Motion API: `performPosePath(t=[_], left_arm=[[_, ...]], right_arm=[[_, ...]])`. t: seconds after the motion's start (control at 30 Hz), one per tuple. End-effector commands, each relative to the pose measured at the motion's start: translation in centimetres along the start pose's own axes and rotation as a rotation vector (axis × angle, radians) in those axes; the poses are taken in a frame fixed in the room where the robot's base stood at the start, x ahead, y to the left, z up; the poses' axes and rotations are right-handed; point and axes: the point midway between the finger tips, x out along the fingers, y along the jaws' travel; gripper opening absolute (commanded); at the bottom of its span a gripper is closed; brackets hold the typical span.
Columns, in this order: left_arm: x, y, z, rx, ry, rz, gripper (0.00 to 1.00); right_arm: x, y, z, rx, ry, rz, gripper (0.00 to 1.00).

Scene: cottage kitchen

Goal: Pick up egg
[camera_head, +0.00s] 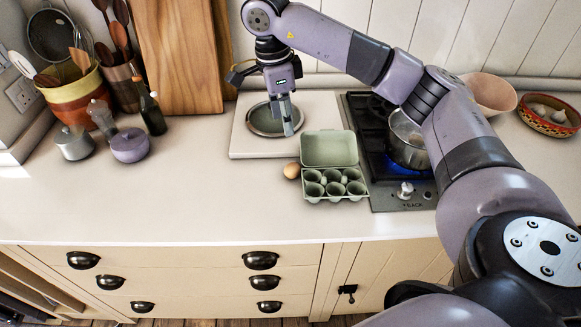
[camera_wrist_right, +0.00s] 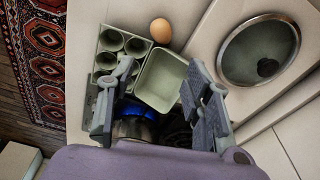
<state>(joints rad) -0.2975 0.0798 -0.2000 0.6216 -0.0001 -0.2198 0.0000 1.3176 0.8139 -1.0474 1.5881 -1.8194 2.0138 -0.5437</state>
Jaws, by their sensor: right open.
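A brown egg (camera_head: 291,171) lies on the white counter just left of the green egg carton (camera_head: 329,148). It also shows at the top of the right wrist view (camera_wrist_right: 160,30). The carton's lid is up and its cups look empty. My right gripper (camera_head: 288,120) is above the right part of the pale board, behind the egg and apart from it. In the right wrist view its two fingers (camera_wrist_right: 160,98) are spread with nothing held between them, and the egg is beyond the fingertips. My left gripper is not in view.
A round glass lid (camera_wrist_right: 260,50) lies on the pale board (camera_head: 240,143). A pot (camera_head: 407,140) stands over a lit blue flame on the hob (camera_head: 400,191), right of the carton. Jars and a bottle (camera_head: 152,113) stand at the left. The front counter (camera_head: 170,205) is clear.

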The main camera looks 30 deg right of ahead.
Motion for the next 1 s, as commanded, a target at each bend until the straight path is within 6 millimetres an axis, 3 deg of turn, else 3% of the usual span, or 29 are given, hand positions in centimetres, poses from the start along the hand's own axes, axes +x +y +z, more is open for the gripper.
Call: performPosePath(t=[0.37, 0.5, 0.83, 1.0], left_arm=[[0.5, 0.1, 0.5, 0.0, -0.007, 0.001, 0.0], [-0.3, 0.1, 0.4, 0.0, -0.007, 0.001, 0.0], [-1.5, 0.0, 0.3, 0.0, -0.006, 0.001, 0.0], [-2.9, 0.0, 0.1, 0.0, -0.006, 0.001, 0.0]], right_arm=[[7.3, 0.3, 0.2, -0.002, -0.004, 0.009, 0.46], [9.6, 0.2, 0.2, -0.002, -0.003, 0.007, 0.46], [12.3, 0.1, 0.1, -0.002, -0.004, 0.007, 0.46], [14.9, -0.1, 0.1, -0.002, -0.004, 0.007, 0.46]])
